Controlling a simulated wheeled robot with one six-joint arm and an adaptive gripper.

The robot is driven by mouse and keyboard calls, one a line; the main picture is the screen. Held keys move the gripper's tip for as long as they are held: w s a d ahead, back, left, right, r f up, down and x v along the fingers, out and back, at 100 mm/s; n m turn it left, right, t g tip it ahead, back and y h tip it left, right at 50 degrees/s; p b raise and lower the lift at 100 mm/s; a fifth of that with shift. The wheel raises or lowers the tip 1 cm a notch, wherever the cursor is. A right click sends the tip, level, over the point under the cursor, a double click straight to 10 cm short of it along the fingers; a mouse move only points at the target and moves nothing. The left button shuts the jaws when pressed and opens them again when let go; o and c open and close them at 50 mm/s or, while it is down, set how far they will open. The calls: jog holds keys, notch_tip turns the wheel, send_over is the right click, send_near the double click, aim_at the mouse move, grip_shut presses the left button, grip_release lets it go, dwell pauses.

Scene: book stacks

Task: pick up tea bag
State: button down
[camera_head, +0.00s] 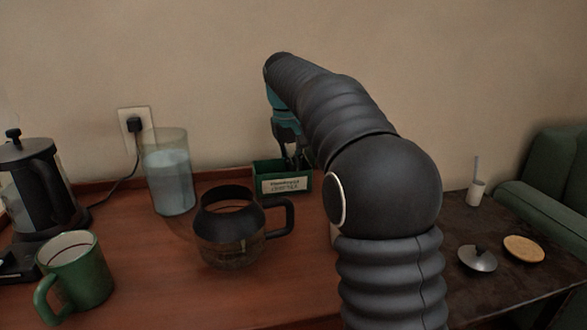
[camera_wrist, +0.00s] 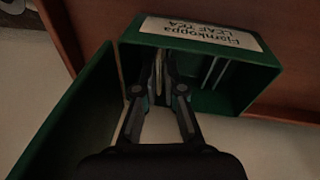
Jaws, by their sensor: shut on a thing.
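A green tea box (camera_head: 266,174) with a white label stands at the back of the wooden table, near the wall. In the wrist view the green box (camera_wrist: 258,75) is open, and a few thin pale tea bags (camera_wrist: 213,72) stand inside it. My gripper (camera_head: 291,160) reaches down into the box. In the wrist view my gripper (camera_wrist: 158,68) is shut on a thin pale tea bag (camera_wrist: 158,77), held between the fingertips inside the box. The arm hides part of the box's right side in the head view.
A glass coffee pot (camera_head: 230,228) stands in front of the box, and a glass jug (camera_head: 168,175) is to its left. A green mug (camera_head: 76,270) and a French press (camera_head: 38,185) are at the left. A dark side table (camera_head: 505,283) holds small items at the right.

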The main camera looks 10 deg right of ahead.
notch_tip(320, 180, up, 18)
jog(key=p, duration=0.4)
jog(key=shift+p, duration=0.35)
